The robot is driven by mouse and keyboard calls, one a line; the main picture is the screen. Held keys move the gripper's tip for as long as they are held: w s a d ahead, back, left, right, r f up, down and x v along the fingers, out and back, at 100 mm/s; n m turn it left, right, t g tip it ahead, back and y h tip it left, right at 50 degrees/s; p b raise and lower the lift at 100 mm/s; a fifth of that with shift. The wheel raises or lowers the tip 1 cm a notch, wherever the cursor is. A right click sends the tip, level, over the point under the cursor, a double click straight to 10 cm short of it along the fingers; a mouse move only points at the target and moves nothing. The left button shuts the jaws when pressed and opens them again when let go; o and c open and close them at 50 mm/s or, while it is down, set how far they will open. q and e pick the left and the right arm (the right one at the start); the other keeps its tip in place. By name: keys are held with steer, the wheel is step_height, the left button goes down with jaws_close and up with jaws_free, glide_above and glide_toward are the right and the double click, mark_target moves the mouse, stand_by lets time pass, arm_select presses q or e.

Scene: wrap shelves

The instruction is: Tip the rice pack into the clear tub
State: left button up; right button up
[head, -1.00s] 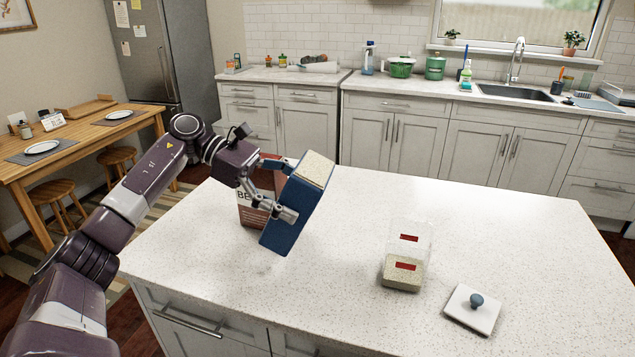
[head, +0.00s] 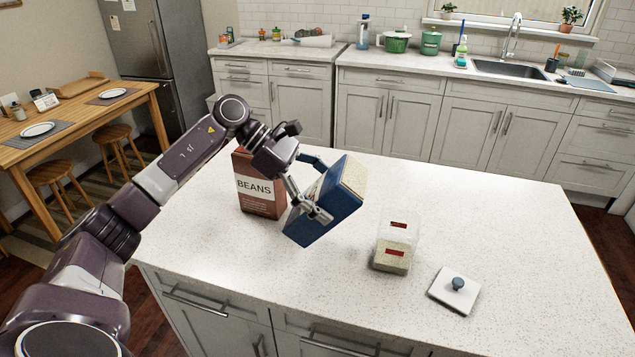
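My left gripper (head: 311,196) is shut on the blue rice pack (head: 325,215), a finger on its near side. The pack is held above the counter, tilted with its upper end leaning right. Its top end shows a pale, grainy rice surface. The clear tub (head: 410,229) stands upright on the counter, right of the pack and apart from it. Pale rice fills the tub's lower part, and two red marks show on its wall. The pack is not over the tub. My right gripper is not in view.
A brown beans pack (head: 259,186) stands on the counter just left of the rice pack. A white lid with a blue-grey knob (head: 456,289) lies right of the tub, near the front edge. The speckled counter (head: 520,225) is clear at the right and back.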

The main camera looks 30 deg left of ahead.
arm_select(q)
steer(key=shift+w+d+r+y+p, duration=0.15)
steer(key=shift+w+d+y+p, duration=0.1)
steer(key=shift+d+p, duration=0.4)
steer(key=shift+w+d+r+y+p, duration=0.15)
steer(key=shift+w+d+p, duration=0.05)
steer(key=shift+d+p, duration=0.35)
steer(key=shift+w+d+g+y+p, duration=0.25)
steer(key=shift+d+g+y+p, duration=0.05)
steer(key=shift+d+p, duration=0.45)
steer(key=shift+w+d+f+g+y+p, duration=0.15)
steer(key=shift+d+y+p, duration=0.35)
steer(key=shift+p, duration=0.65)
steer(key=shift+w+d+r+g+y+p, duration=0.1)
steer(key=shift+w+d+g+y+p, duration=0.15)
steer(key=shift+y+p, duration=0.6)
steer(key=shift+w+d+f+g+y+p, duration=0.1)
steer(key=shift+d+y+p, duration=0.25)
steer(key=shift+p, duration=1.05)
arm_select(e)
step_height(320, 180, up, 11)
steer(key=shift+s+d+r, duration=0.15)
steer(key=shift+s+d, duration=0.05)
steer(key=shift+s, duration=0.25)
arm_select(q)
steer(key=shift+d, duration=0.1)
